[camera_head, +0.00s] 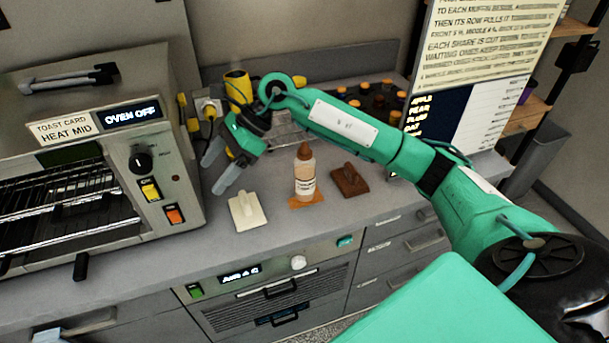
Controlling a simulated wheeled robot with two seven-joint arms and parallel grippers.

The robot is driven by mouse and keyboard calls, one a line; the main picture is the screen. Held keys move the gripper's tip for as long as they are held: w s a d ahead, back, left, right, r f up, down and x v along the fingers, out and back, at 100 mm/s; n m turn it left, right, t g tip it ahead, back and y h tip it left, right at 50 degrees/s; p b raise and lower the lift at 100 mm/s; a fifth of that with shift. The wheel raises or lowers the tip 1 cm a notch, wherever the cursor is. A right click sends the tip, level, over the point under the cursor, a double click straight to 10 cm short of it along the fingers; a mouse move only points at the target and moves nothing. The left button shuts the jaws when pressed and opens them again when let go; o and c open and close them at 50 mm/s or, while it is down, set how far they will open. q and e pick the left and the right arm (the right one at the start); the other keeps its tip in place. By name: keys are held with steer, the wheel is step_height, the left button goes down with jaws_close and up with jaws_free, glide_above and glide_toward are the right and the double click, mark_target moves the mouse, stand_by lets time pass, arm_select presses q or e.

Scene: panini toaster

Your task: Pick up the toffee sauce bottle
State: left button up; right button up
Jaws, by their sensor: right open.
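The toffee sauce bottle (305,177) stands upright on the grey counter, with a pale tan body, a label and a brown nozzle cap. It stands on a small orange mat (318,199). My right gripper (216,172) is open and empty, to the left of the bottle and above the counter, its fingers pointing down and left. It is apart from the bottle. My right arm reaches across above and behind the bottle. My left gripper is not in the picture.
A cream block with a handle (247,212) lies left of the bottle, and a brown one (349,181) lies right. A toaster oven (151,125) takes up the left. Several orange-topped items (377,100) stand behind my arm. A menu board (480,60) stands at the right.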

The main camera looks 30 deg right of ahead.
steer(key=w+d+h, duration=0.3)
steer(key=d+h, duration=0.2)
steer(key=d, duration=0.6)
step_height(320, 180, up, 4)
steer(key=h, duration=0.5)
glide_above(304, 142)
steer(key=shift+w+a+r, duration=0.1)
steer(key=shift+r, duration=0.05)
step_height(304, 142, down, 8)
steer(key=shift+p, duration=1.1)
steer(key=shift+f+p, duration=0.55)
steer(key=f, duration=0.1)
steer(key=f+p, duration=0.1)
steer(key=f, duration=0.1)
steer(key=shift+s+d+f+p, duration=0.1)
steer(key=shift+s+d+p, duration=0.15)
steer(key=shift+d+p, duration=0.05)
steer(key=shift+w+f, duration=0.1)
steer(key=shift+f, duration=0.4)
steer(key=c, duration=1.6)
steer(key=shift+o, duration=0.2)
